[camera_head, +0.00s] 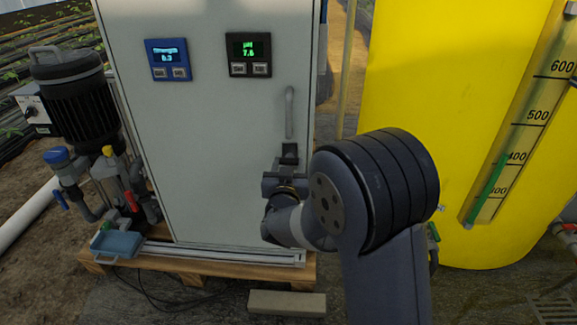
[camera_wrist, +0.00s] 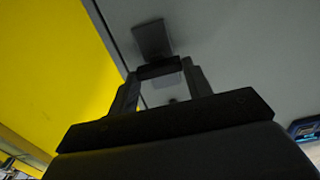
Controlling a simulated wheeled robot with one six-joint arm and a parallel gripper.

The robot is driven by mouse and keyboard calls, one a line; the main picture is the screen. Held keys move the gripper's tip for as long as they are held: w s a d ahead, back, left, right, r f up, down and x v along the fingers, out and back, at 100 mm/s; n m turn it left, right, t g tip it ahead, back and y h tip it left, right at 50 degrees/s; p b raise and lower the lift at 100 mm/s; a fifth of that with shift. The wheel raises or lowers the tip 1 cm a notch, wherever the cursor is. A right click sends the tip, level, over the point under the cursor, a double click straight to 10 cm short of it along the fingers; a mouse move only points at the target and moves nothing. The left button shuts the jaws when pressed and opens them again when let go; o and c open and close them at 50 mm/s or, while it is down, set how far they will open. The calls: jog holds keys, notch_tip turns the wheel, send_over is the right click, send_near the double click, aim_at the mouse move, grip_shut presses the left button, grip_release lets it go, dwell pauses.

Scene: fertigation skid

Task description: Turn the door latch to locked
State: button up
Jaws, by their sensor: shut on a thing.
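The door latch (camera_head: 290,150) is a small dark piece low on the right side of the grey cabinet door (camera_head: 215,150), below a vertical bar handle (camera_head: 289,112). My gripper (camera_head: 287,168) is at the latch, and my arm comes up to it from the lower right. In the wrist view the latch's dark plate (camera_wrist: 152,38) lies on the grey door, and my two fingers (camera_wrist: 160,72) are closed on the dark latch piece just in front of it. My gripper and wrist partly hide the latch in the head view, so its exact turn angle is hard to tell.
Blue (camera_head: 169,60) and black (camera_head: 249,55) display units are on the door's upper part. A yellow tank (camera_head: 450,100) with a level gauge stands to the right. A dark pump (camera_head: 75,95) and pipework are at the left. The cabinet stands on a wooden pallet (camera_head: 215,268).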

jog(key=shift+c, duration=0.7)
jog(key=shift+r+n+p, duration=0.1)
jog(key=shift+n+p, duration=0.2)
jog(key=shift+p, duration=0.05)
jog(key=n+p, duration=0.2)
jog(key=shift+a+r+n, duration=0.1)
jog(key=shift+n, duration=0.3)
jog(key=n+p, duration=0.4)
jog(key=n, duration=0.1)
jog(key=shift+a+n, duration=0.1)
jog(key=shift+n, duration=0.2)
jog(key=n+p, duration=0.3)
jog(key=n, duration=0.2)
jog(key=shift+f, duration=0.2)
jog(key=shift+f+n+p, duration=0.2)
jog(key=shift+n+p, duration=0.55)
jog(key=shift+n, duration=1.15)
